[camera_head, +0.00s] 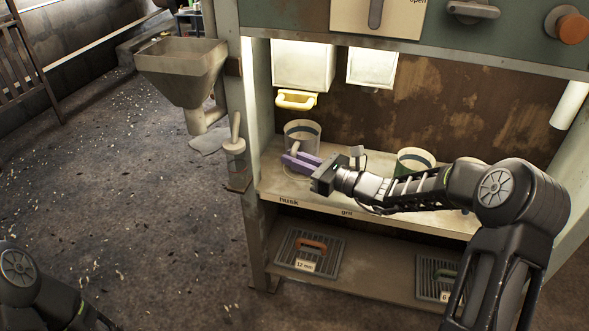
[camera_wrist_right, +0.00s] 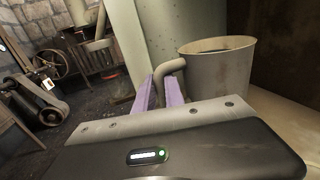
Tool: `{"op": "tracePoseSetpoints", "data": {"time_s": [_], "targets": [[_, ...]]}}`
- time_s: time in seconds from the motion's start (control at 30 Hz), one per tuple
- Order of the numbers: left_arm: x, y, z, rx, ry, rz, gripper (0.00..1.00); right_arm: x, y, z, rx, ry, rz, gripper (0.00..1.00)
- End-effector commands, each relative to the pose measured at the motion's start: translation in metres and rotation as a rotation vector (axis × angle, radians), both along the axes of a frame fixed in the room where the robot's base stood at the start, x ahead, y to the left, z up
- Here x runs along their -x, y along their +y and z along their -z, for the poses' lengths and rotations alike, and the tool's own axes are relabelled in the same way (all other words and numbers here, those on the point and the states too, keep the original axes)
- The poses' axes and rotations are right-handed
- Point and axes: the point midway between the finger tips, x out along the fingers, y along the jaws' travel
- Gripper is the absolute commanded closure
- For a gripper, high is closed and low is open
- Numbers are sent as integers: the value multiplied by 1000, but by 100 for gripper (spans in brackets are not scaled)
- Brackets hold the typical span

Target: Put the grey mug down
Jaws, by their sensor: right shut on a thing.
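The grey mug (camera_head: 302,130) is upright at the left end of the lit shelf (camera_head: 270,183), above the word "husk" on its edge. It also shows in the right wrist view (camera_wrist_right: 222,82), with its handle (camera_wrist_right: 166,74) between the purple fingers. My right gripper (camera_head: 299,163) is shut on this handle. I cannot tell whether the mug's base touches the shelf. My left gripper is out of view; only part of my left arm shows at the lower left.
A second container (camera_head: 415,158) with a green side stands right of the gripper, partly behind my arm. A yellow scoop-like piece (camera_head: 296,100) hangs above the mug. A post and hopper (camera_head: 183,72) stand left. Grates with handles (camera_head: 309,252) lie on the lower shelf.

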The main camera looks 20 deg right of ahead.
Motion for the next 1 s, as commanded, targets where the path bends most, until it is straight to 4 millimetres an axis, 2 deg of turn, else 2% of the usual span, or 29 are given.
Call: {"op": "tracePoseSetpoints", "data": {"time_s": [0.03, 0.17, 0.6, 0.63, 0.87, 1.0], "targets": [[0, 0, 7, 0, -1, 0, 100, 0, 0, 11, -1, 1, 0, 100], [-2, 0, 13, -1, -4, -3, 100, 0, 0, 28, -1, 1, 0, 100], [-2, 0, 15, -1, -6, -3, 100, 0, 0, 33, 1, -1, 0, 100], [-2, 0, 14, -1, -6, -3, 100, 0, 0, 32, 1, 1, 1, 84], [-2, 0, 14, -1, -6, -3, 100, 0, 0, 32, 1, 1, 1, 65], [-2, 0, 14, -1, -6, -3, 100, 0, 0, 32, 1, 1, 1, 64]]}}
